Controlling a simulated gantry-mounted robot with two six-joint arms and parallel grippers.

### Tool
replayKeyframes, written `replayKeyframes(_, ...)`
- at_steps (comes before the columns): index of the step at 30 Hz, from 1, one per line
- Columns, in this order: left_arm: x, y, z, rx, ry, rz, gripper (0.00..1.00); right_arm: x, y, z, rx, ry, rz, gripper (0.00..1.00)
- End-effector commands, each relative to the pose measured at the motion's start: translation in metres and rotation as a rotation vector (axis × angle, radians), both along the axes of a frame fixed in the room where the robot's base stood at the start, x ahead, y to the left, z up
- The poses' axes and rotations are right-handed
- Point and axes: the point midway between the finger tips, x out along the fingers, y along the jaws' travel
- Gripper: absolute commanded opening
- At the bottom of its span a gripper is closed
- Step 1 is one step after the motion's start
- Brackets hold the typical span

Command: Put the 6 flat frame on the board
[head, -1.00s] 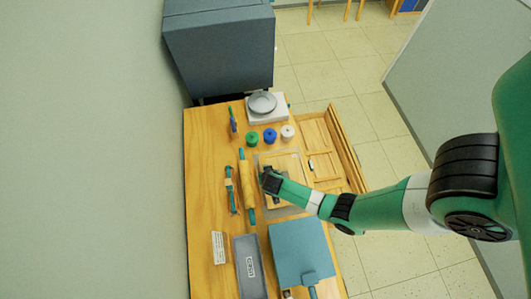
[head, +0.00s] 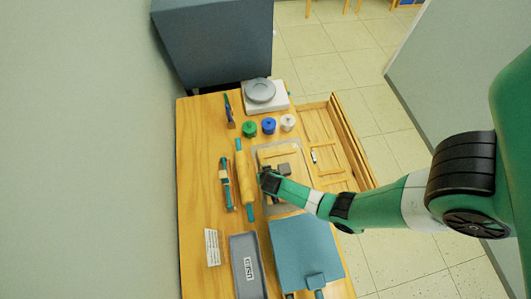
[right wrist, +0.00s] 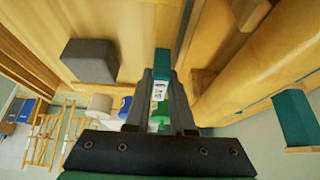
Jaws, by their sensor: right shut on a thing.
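The board (head: 300,200) is a pale grey-edged sheet on the table, with a light wooden strip (head: 278,153) across its far part and a dark grey block (head: 284,169) on it. My right gripper (head: 268,182) is over the board's left side, beside the rolling pin. In the right wrist view my right gripper (right wrist: 161,75) is shut on a narrow teal piece with a white label (right wrist: 160,92). The label's print is too small to read, so I cannot tell whether this is the 6 flat frame. The grey block (right wrist: 90,60) is left of the fingers. My left gripper is not in view.
The rolling pin (head: 245,180) lies close left of the gripper. Green (head: 249,129), blue (head: 269,126) and white (head: 288,122) pots stand beyond the board. An open drawer (head: 330,150) with wooden strips is at the right. A blue-grey slab (head: 300,250) lies in front.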

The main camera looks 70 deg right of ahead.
Motion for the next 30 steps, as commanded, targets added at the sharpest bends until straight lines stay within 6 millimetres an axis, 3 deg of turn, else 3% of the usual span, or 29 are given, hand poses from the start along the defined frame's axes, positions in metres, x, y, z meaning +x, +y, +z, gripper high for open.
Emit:
replayKeyframes(14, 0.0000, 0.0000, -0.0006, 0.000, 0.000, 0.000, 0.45, 0.0003, -0.0001, -0.0006, 0.000, 0.000, 0.000, 0.00)
replayKeyframes(15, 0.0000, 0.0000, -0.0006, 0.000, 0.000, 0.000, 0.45, 0.0003, -0.0001, -0.0006, -0.001, 0.000, 0.000, 0.29)
replayKeyframes(20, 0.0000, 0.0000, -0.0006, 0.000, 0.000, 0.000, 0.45, 0.0001, -0.0001, -0.0006, 0.000, 0.000, 0.000, 0.57)
replayKeyframes(30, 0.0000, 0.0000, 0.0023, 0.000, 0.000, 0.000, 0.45, 0.0000, 0.0000, 0.0024, 0.000, 0.000, 0.000, 0.57)
